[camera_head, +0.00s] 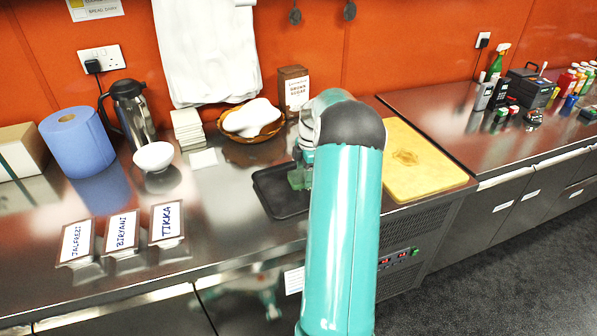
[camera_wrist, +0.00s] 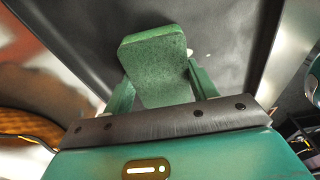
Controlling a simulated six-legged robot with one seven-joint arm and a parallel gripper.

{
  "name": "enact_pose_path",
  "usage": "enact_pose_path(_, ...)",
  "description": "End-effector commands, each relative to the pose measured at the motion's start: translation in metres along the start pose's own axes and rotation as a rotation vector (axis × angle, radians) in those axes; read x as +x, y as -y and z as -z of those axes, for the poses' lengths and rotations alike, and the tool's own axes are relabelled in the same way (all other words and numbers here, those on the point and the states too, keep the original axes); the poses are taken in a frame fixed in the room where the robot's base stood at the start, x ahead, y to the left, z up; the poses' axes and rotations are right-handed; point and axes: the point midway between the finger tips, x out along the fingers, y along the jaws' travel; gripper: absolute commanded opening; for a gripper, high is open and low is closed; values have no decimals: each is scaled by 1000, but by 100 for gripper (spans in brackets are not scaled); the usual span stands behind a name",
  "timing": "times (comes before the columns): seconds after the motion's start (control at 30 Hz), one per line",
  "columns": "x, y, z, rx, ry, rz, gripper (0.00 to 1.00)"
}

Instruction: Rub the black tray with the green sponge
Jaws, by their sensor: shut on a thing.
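The black tray (camera_head: 273,199) lies flat on the steel counter, left of my arm. Its dark surface fills much of the wrist view (camera_wrist: 225,40), with small pale specks beside the sponge. My gripper (camera_wrist: 158,88) is shut on the green sponge (camera_wrist: 155,60), one finger on each side. In the head view the sponge (camera_head: 296,180) is a small green patch over the tray, partly hidden by my arm. I cannot tell for sure whether the sponge touches the tray. My arm hides the tray's right part.
A yellow board (camera_head: 425,170) lies right of my arm. A basket (camera_head: 237,134) with white cloth and a brown box (camera_head: 292,88) stand behind the tray. Counter left of the tray is clear.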

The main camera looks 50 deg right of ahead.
Motion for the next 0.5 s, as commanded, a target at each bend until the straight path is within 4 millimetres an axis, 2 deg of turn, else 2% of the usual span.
enact_pose_path(0.1, 0, -6, 5, -3, 1, 6, 36)
enact_pose_path(0.5, 1, -2, 2, -2, 0, 5, 36)
